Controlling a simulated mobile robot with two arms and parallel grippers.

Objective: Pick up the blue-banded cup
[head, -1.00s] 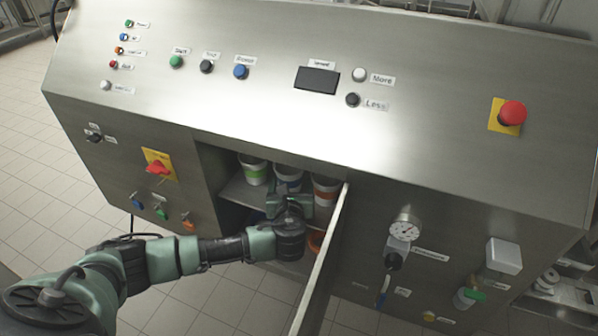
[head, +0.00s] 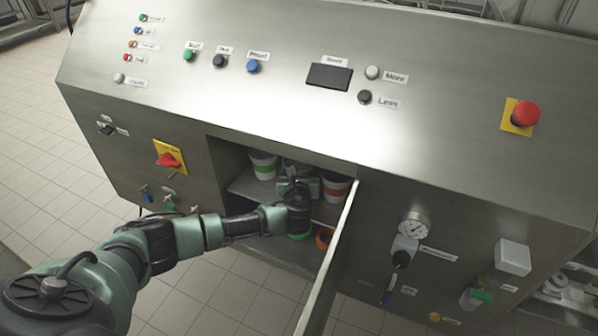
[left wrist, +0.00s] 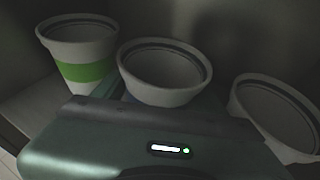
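The blue-banded cup (head: 291,167) is the middle of three white cups on the upper shelf in the open compartment. In the head view my left gripper (head: 299,186) covers most of it, and its rim shows. In the left wrist view the cup (left wrist: 165,72) is right in front of the gripper body, with a sliver of blue low on its left. The left gripper's fingers are spread, one at each side of the cup; contact cannot be made out. My right gripper is not in view.
A green-banded cup (head: 263,165) stands close on the left and an orange-banded cup (head: 336,188) close on the right. The open door (head: 328,262) stands just right of my arm. An orange item (head: 324,238) is on the lower level.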

